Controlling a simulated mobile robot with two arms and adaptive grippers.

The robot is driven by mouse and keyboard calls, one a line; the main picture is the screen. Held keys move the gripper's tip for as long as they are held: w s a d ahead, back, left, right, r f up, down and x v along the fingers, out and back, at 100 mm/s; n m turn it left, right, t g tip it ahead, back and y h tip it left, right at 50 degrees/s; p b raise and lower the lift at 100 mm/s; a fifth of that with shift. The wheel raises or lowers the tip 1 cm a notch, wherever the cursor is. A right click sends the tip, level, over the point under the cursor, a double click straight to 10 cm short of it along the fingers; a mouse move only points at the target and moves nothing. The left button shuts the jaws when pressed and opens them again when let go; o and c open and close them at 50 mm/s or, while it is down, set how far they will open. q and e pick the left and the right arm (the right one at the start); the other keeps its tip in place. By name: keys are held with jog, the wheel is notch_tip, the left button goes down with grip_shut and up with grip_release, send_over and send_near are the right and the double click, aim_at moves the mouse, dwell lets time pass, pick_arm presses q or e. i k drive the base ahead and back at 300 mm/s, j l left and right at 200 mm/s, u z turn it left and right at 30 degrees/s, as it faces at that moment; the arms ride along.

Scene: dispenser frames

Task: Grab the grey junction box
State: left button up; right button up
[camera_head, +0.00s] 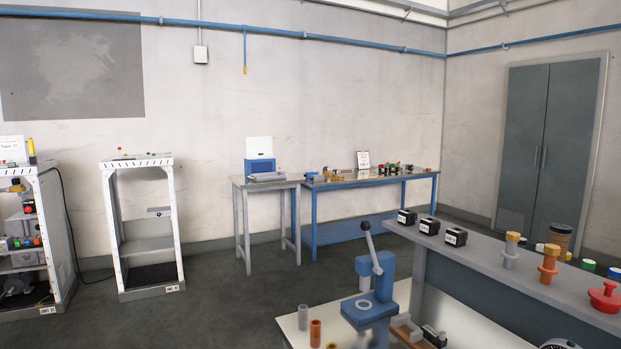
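I cannot tell for sure which thing is the grey junction box. A small light-grey box (200,54) is fixed high on the back wall under a thin vertical conduit. A small grey unit (158,212) sits inside the middle white frame (113,236), at the back above its shelf; its details are too small to read. Neither of my grippers shows in the head view.
A left frame (60,240) holds several parts. A grey table (240,186) bears a blue machine (259,166); a blue bench (335,183) adjoins it. A grey counter (500,262) and blue press (372,308) stand close at right. The floor (200,300) before the frames is open.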

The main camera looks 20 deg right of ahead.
aim_at(316, 177)
jog(key=i+j+u, duration=0.15)
jog(key=i+j, duration=0.35)
jog(key=i, duration=0.35)
jog(key=i+j+u, duration=0.1)
jog(key=i+j, duration=0.15)
jog(key=i, duration=0.3)
jog(key=i+j, duration=0.15)
jog(key=i, duration=0.4)
jog(key=i+j+u, duration=0.1)
jog(key=i, duration=0.5)
jog(key=i+l+z, duration=0.2)
jog(key=i+z, duration=0.15)
jog(key=i, duration=0.25)
jog(key=i+z, duration=0.35)
jog(key=i, duration=0.3)
jog(key=i+j+z, duration=0.15)
jog(key=i+z, duration=0.15)
jog(key=i, duration=0.3)
jog(key=i+j+z, duration=0.35)
jog(key=i, duration=0.25)
jog(key=i+l, duration=0.05)
